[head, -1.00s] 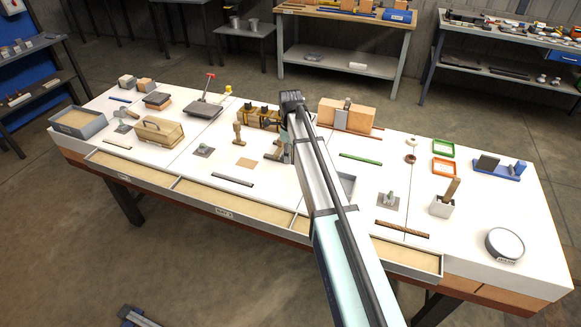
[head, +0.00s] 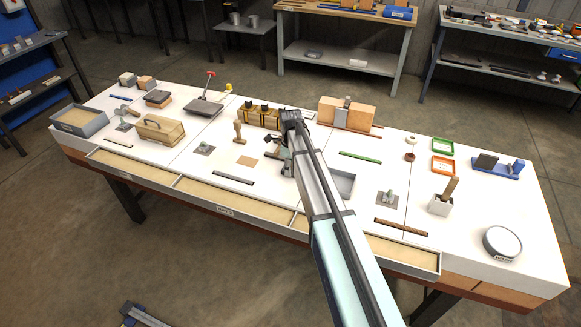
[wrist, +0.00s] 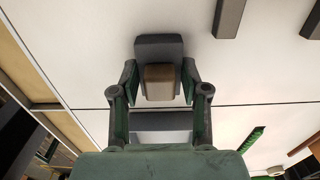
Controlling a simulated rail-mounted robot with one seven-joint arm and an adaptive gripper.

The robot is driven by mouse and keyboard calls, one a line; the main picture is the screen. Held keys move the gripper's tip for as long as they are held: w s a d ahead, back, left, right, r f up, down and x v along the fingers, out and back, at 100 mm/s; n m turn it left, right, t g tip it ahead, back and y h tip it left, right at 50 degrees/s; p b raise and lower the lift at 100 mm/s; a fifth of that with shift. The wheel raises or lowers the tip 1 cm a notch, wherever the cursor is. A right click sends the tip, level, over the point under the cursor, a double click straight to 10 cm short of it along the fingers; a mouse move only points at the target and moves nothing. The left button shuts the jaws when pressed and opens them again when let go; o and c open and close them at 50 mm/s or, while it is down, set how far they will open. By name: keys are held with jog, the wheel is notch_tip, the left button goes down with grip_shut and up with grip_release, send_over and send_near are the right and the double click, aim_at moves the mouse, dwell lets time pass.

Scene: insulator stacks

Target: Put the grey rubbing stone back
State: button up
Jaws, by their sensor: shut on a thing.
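My gripper (wrist: 160,88) points down at the white worktop, its two green-edged fingers closed in on a brown block-like part (wrist: 160,80). A grey block (wrist: 158,45), which looks like the grey rubbing stone, shows just beyond and under the brown part in the wrist view. I cannot tell whether the two are one piece. Another grey surface (wrist: 160,122) lies between the lower finger links. In the head view my gripper (head: 284,160) is near the table's middle, partly hidden by my arm. The height of the stone over the table is unclear.
A grey tray (head: 343,184) lies just right of my arm. Dark bars (wrist: 229,17) lie on the worktop. A green strip (head: 360,155) is to the right.

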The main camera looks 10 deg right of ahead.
jog(key=shift+f, duration=0.15)
jog(key=o, duration=1.1)
notch_tip(320, 180, up, 12)
jog(key=b, duration=0.2)
jog(key=shift+r, duration=0.2)
